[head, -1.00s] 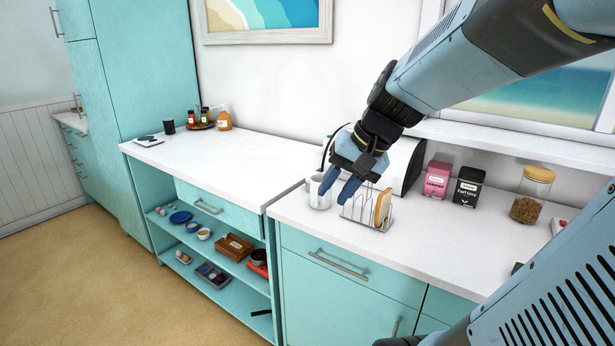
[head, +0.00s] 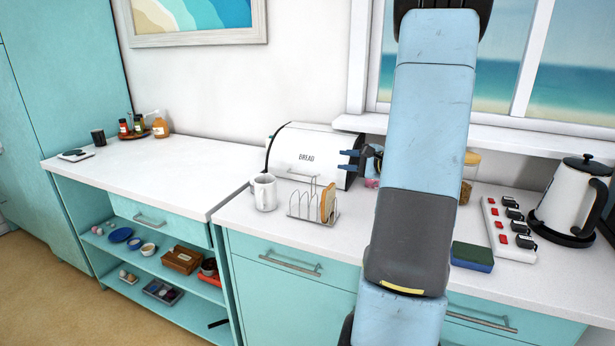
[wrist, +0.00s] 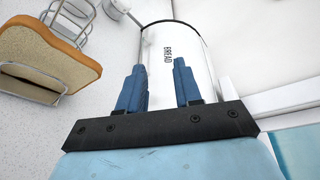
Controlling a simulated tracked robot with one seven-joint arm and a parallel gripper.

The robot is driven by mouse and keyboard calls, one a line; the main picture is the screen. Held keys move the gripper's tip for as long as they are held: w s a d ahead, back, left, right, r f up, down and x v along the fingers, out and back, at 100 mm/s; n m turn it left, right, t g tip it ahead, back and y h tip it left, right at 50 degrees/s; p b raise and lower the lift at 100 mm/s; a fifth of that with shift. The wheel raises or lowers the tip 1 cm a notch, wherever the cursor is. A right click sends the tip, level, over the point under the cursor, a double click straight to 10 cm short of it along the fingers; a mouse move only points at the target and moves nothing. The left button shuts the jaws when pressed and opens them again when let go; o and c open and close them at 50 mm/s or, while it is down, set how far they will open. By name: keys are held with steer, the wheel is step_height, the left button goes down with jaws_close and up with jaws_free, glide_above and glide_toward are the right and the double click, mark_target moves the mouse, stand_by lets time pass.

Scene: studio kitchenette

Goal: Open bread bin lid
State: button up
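The bread bin (head: 307,158) is white with dark ends and the word BREAD on its front. It stands at the back of the counter against the wall, and its lid looks closed. My gripper (head: 345,160) is at the bin's right end in the head view, fingers pointing left. In the wrist view the blue fingers of my gripper (wrist: 160,85) are apart with nothing held between them, and the bread bin (wrist: 180,50) lies just beyond them. I cannot tell whether a finger touches the bin. My arm hides part of the counter right of the bin.
A white mug (head: 264,192) and a toast rack (head: 309,207) with a bread slice (head: 328,203) stand in front of the bin. A sponge (head: 472,257), a power strip (head: 508,229) and a kettle (head: 573,200) are to the right. The left counter (head: 150,172) is mostly clear.

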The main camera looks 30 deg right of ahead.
mark_target(310, 157)
steer(key=w+f, duration=0.1)
steer(key=f, duration=0.2)
steer(key=w+f+m, duration=0.1)
steer(key=f, duration=0.3)
steer(key=w+f+m, duration=0.1)
steer(key=w+f, duration=0.1)
steer(key=f, duration=0.1)
steer(key=shift+d+f+h, duration=0.1)
steer(key=shift+f+h, duration=0.2)
steer(key=shift+f, duration=0.05)
steer(key=shift+w+a+f, duration=0.1)
steer(key=shift+w+a, duration=0.2)
steer(key=shift+w, duration=0.2)
steer(key=x, duration=0.4)
steer(key=r+x, duration=0.1)
steer(key=x, duration=0.4)
steer(key=r+x, duration=0.1)
steer(key=x, duration=0.3)
steer(key=shift+w, duration=0.45)
jaws_close()
